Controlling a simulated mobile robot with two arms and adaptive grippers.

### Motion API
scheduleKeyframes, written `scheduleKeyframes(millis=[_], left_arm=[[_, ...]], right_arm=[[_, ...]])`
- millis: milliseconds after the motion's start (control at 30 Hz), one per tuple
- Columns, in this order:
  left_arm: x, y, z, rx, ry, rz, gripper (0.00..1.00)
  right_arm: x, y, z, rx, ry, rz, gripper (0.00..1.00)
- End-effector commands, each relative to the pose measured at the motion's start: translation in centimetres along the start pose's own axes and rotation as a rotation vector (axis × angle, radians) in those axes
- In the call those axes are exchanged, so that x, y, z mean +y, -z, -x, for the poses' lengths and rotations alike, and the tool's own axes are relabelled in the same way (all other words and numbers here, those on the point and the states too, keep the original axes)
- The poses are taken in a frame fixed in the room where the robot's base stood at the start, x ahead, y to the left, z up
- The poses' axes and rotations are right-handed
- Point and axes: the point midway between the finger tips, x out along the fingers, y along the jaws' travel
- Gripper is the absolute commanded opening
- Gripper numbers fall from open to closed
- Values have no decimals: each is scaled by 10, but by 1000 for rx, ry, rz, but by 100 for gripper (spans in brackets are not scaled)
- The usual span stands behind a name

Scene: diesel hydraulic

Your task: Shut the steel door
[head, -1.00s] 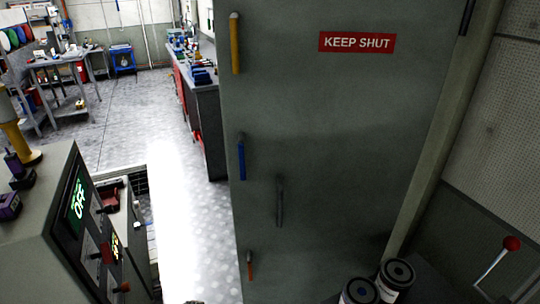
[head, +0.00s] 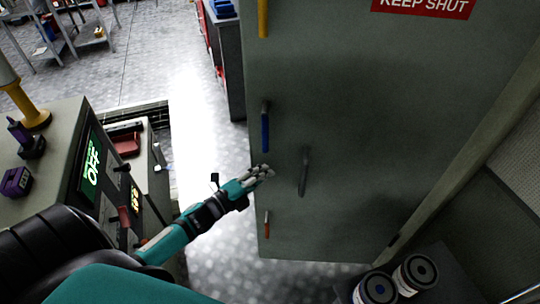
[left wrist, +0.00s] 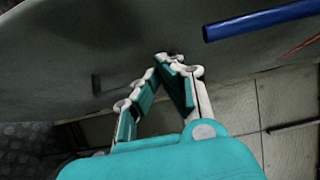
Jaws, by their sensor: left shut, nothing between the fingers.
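The steel door (head: 350,150) is a tall grey-green panel with a red KEEP SHUT sign (head: 424,5) at the top. It stands open, its left edge free with workshop floor showing past it. My left gripper (head: 266,171) is shut and empty, near the door's free edge just below the blue handle. In the left wrist view its fingertips (left wrist: 170,58) are close to the door surface (left wrist: 150,30); contact cannot be told. My right gripper is not in view.
A control cabinet with a green OFF display (head: 91,158) stands at left, close to my left arm. Two dark-topped cans (head: 415,270) sit at the lower right. Beyond the door's left edge is open floor (head: 190,80) and a workbench (head: 228,50).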

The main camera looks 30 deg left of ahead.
Motion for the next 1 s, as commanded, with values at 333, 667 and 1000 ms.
scheduleKeyframes(millis=[333, 667, 1000], left_arm=[[-1, -24, -42, 0, 0, 1, 0], [1, -29, -47, 0, 0, 2, 0], [2, -37, -48, 9, 0, -1, 0]], right_arm=[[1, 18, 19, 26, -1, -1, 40], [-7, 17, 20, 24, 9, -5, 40], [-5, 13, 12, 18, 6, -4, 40]])
